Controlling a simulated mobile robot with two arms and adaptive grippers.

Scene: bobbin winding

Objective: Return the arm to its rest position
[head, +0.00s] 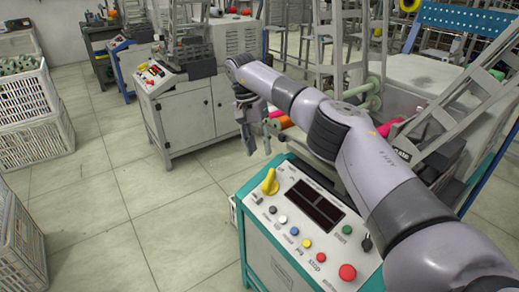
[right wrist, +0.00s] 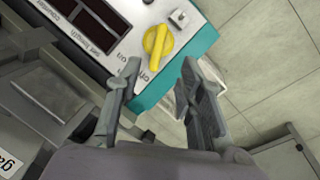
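My right arm (head: 345,150) reaches in from the lower right of the head view, across and above the control panel. My right gripper (head: 259,143) hangs at its far end, pointing down, beyond the panel's far left corner. In the right wrist view the gripper (right wrist: 159,72) has its two fingers apart with nothing between them. The yellow knob (right wrist: 157,45) of the panel shows just past the fingertips there, and nothing shows them touching it. My left arm and left gripper are not in view.
The control panel (head: 259,209) has a dark display, coloured buttons and a red stop button (head: 347,272). Machine frames and orange and pink bobbins stand behind my arm. A grey cabinet (head: 190,112) is at the back. White crates (head: 25,105) line the left. The floor between is clear.

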